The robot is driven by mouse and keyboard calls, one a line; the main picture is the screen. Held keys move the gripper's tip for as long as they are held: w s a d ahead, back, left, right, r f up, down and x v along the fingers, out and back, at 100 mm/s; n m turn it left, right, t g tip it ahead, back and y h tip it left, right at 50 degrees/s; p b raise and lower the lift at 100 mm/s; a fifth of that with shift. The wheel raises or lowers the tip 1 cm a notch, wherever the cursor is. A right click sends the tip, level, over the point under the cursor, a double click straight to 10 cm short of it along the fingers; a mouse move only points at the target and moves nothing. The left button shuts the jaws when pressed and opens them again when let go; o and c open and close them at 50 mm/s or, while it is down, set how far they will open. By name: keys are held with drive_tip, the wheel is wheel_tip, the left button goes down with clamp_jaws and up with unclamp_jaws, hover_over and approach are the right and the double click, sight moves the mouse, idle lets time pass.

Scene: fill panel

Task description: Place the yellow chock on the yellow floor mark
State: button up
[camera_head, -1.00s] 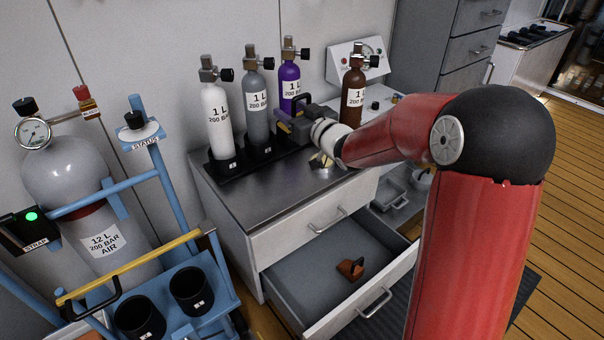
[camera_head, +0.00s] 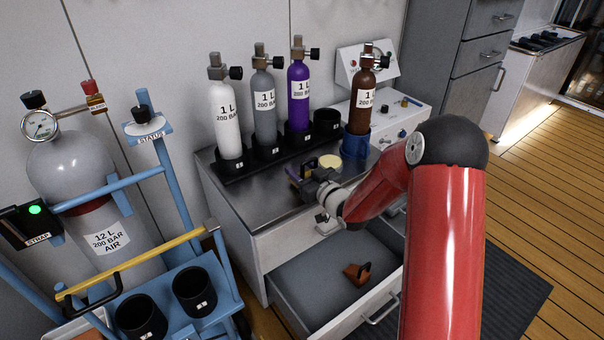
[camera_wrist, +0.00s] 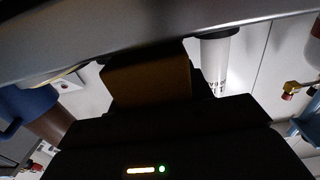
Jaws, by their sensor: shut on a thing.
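My gripper (camera_head: 308,184) is over the front part of the metal countertop. In the wrist view it is shut on a dark yellow block, the yellow chock (camera_wrist: 148,78), which is in deep shadow. In the head view the chock is mostly hidden by the gripper. I cannot tell whether it touches the counter. The yellow floor mark is not visible in these frames.
A rack (camera_head: 237,165) with white, grey and purple bottles stands behind. A brown bottle (camera_head: 363,105) sits in a blue cup (camera_head: 355,144) beside a pale yellow disc (camera_head: 330,161). An open drawer (camera_head: 310,288) below holds an orange-brown wedge (camera_head: 357,273). A blue trolley (camera_head: 178,215) stands left; wooden floor (camera_head: 545,190) lies right.

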drive_tip(key=shift+f, duration=0.4)
drive_tip(key=shift+f, duration=0.15)
drive_tip(key=o, duration=1.3)
